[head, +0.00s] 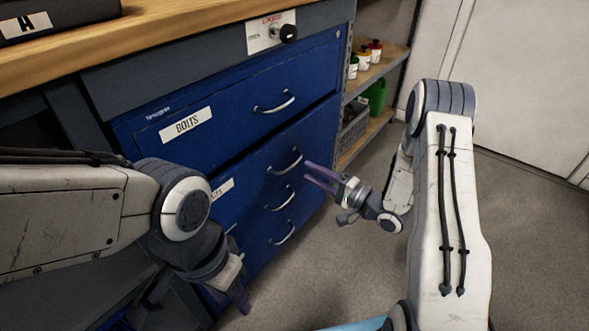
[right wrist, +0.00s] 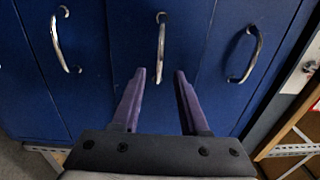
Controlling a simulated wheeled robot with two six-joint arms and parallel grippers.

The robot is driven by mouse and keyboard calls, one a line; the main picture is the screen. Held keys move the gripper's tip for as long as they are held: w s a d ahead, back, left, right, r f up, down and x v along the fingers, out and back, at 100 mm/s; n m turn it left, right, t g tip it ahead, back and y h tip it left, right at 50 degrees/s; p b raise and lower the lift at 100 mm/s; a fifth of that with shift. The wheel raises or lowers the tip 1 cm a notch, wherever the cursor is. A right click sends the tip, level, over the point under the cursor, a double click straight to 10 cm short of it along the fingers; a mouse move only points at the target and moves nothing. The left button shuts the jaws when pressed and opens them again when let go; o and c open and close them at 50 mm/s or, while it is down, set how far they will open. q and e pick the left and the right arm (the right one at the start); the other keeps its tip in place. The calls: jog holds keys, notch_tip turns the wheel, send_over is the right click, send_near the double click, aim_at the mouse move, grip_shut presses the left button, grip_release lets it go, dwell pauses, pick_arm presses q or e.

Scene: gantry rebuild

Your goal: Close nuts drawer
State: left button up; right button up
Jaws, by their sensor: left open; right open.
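The nuts drawer (head: 251,169) is the blue drawer below the bolts drawer (head: 222,112); its label is partly hidden by my left arm. A dark gap runs along its top edge, and its front seems to stand slightly out. Its handle (head: 286,162) shows bare. My right gripper (head: 313,177) is open and empty, its purple fingers pointing at the drawer fronts near this handle. In the right wrist view a handle (right wrist: 161,48) lies ahead, between the open fingers (right wrist: 158,100); contact cannot be told. My left gripper (head: 238,292) is low at the left, open, its fingers partly hidden.
Two more drawer handles (head: 279,198) sit below. A wooden worktop (head: 170,33) with a dark case (head: 60,20) is above, and a lock plate (head: 268,33) with a black knob sits under its edge. Shelves (head: 372,75) with bottles stand right of the cabinet. Grey floor (head: 540,230) is clear.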

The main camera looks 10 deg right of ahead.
aim_at(295, 163)
jog(key=b+x, duration=0.2)
jog(key=x, duration=0.4)
jog(key=shift+w+a, duration=0.15)
jog(key=shift+w, duration=0.05)
jog(key=shift+c, duration=0.3)
grip_shut()
dwell(0.9)
